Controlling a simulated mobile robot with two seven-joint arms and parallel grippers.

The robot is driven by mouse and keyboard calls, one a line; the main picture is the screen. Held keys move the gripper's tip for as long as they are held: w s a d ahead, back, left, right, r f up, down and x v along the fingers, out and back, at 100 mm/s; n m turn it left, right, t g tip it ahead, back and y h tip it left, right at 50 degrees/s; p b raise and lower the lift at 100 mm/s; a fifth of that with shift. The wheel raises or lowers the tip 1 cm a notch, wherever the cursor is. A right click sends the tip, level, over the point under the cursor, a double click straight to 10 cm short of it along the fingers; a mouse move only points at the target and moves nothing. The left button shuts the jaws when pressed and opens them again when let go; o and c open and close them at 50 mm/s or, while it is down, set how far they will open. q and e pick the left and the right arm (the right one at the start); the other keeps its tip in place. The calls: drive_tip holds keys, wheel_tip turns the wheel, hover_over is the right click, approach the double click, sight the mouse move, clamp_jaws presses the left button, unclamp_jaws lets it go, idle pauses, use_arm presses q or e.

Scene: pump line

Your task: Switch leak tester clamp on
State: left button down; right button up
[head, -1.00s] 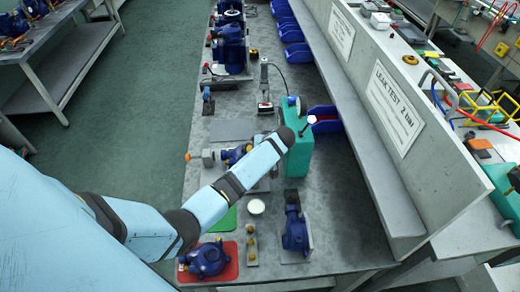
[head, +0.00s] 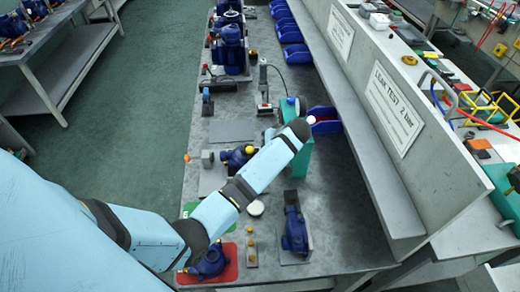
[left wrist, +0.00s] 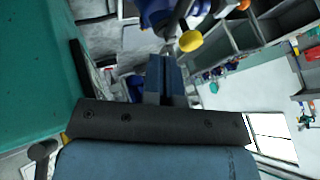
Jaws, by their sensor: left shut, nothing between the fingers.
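The leak tester is a teal box (head: 303,163) on the bench, largely hidden behind my left arm in the head view. A round gauge (head: 292,103) shows at its far end, and a white ball knob (head: 311,119) shows beside my arm. A blue pump (head: 233,158) with a yellow cap (head: 249,150) sits in a fixture left of the tester. In the left wrist view my left gripper (left wrist: 167,62) is shut and empty, its tips close to the yellow cap (left wrist: 190,41); contact cannot be told. A teal surface (left wrist: 35,75) fills the left side. My right gripper is not in view.
An orange-tipped clamp (head: 187,158) stands at the fixture's left. Another blue pump (head: 295,230) stands near the front, and one (head: 208,263) sits on a red mat (head: 231,270). A low wall with signs (head: 395,105) bounds the bench on the right.

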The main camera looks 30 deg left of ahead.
use_arm(q)
drive_tip(key=v, duration=0.6)
idle(0.3)
